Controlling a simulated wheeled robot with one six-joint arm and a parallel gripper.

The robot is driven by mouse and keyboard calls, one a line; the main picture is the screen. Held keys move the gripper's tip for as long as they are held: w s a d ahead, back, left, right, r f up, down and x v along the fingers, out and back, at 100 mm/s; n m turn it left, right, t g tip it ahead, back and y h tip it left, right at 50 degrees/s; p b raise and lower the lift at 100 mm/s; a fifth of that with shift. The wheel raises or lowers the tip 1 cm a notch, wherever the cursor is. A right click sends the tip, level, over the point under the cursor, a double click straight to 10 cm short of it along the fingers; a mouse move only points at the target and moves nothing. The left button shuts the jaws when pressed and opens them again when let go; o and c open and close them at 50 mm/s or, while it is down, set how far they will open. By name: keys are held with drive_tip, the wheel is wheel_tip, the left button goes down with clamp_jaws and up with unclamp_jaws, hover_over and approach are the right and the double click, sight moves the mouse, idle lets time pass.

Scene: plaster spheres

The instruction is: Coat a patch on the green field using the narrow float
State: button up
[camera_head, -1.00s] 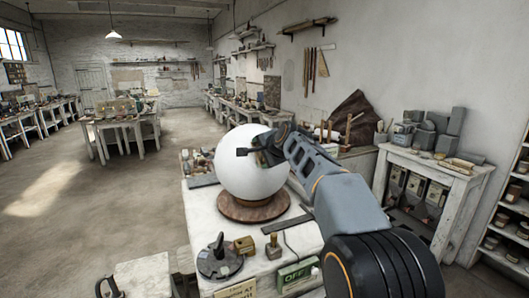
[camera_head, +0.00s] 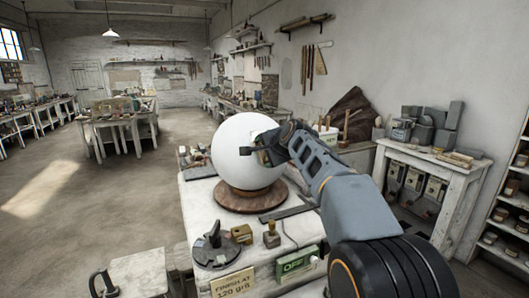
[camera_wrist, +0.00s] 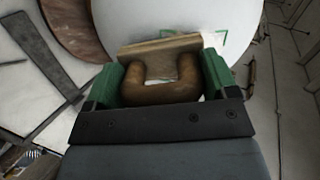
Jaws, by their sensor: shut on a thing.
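A large white plaster sphere (camera_head: 232,168) rests on a round brown wooden base (camera_head: 235,200) on the worktable. My gripper (camera_head: 255,151) is in front of the sphere's right side in the head view. In the wrist view my gripper (camera_wrist: 162,82) has green fingers shut on the brown wooden handle of the narrow float (camera_wrist: 160,48). The float's board faces the sphere (camera_wrist: 165,15); I cannot tell whether it touches. A green outline, seemingly the green field (camera_wrist: 207,40), shows on the sphere just beyond the board, partly hidden by the float and finger.
A stool (camera_head: 140,275) stands at front left. A side table (camera_head: 425,165) stands at right. The left floor is open.

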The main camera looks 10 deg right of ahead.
drive_tip(key=shift+w+a+r+p, duration=0.2)
drive_tip(key=shift+w+r+p, duration=0.1)
drive_tip(key=shift+r+p, duration=0.5)
drive_tip(key=shift+w+a+r+p, duration=0.25)
drive_tip(key=shift+r+p, duration=0.3)
drive_tip(key=shift+p, duration=0.45)
drive_tip(key=shift+w+a+r+p, duration=0.15)
drive_tip(key=shift+w+r+p, duration=0.15)
drive_tip(key=shift+r+p, duration=0.5)
drive_tip(key=shift+f, duration=0.25)
drive_tip(key=shift+f, duration=0.1)
drive_tip(key=shift+s+d+f+b, duration=0.15)
drive_tip(key=shift+s+f+b, duration=0.25)
drive_tip(key=shift+b, duration=0.4)
drive_tip(key=shift+s+d+f+b, duration=0.2)
drive_tip(key=shift+s+b, duration=0.45)
drive_tip(key=shift+w+d+r+n+g+y, duration=0.15)
drive_tip(key=shift+d+n+y, duration=0.1)
drive_tip(key=shift+d+y, duration=0.35)
drive_tip(key=shift+w+d+f+n+g+y, duration=0.15)
drive_tip(key=shift+d+n+y, duration=0.2)
drive_tip(key=shift+d, duration=0.4)
drive_tip(key=shift+w+d+r+n+g+y, duration=0.1)
drive_tip(key=shift+w+d+n+y, duration=0.1)
drive_tip(key=shift+d+y, duration=0.4)
